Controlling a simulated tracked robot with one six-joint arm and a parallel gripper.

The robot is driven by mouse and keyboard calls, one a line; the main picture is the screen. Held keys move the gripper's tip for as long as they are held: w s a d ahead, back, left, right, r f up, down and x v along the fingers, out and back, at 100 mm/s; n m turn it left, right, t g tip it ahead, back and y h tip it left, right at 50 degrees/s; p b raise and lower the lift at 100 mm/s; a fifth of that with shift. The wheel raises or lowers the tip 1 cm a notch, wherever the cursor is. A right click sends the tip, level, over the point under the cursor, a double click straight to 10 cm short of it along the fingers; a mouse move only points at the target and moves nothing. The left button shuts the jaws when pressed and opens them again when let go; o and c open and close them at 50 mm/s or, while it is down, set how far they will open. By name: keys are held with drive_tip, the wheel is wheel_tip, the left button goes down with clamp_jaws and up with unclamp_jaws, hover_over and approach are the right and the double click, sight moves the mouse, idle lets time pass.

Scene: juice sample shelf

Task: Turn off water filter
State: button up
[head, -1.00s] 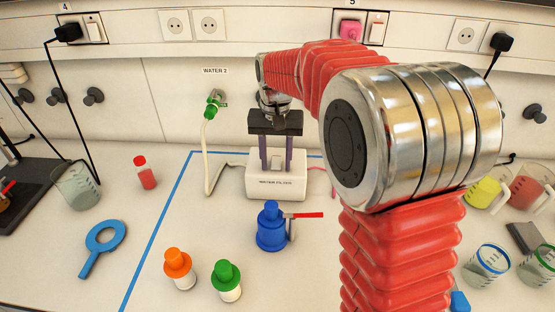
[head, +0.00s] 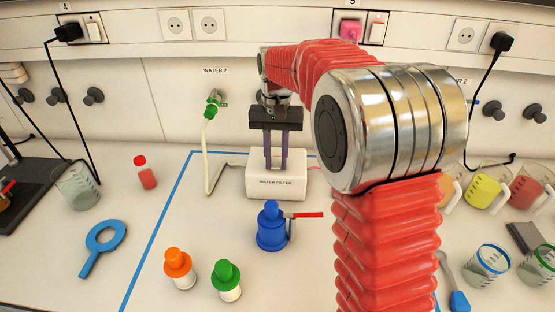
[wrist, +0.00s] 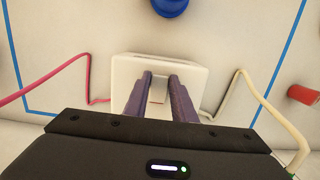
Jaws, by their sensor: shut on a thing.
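The water filter (head: 292,187) is a white box with a "WATER FILTER" label, on the bench inside blue tape lines. It also shows in the wrist view (wrist: 125,70). My gripper (head: 275,167) points down onto its top from behind. In the wrist view its two purple fingers (wrist: 160,77) are close together with a narrow gap. A small pale part with a reddish edge shows between them, and they are shut on part of the filter's top. The fingers hide most of that part, so its position cannot be told.
Orange-capped (head: 179,269) and green-capped (head: 227,282) bottles stand nearer. A green tap (head: 213,103) feeds a pale hose (head: 208,160) left of the filter. Beakers stand at right.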

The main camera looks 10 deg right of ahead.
sight(277, 159)
drive_tip(key=shift+w+d+g+y, duration=0.15)
drive_tip(key=shift+w+g+y, duration=0.15)
drive_tip(key=shift+g, duration=0.5)
drive_tip(key=shift+r, duration=0.1)
drive_tip(key=o, duration=1.1)
drive_tip(key=shift+c, duration=0.2)
drive_tip(key=shift+v, duration=3.55)
drive_tip(key=shift+w+r, duration=0.15)
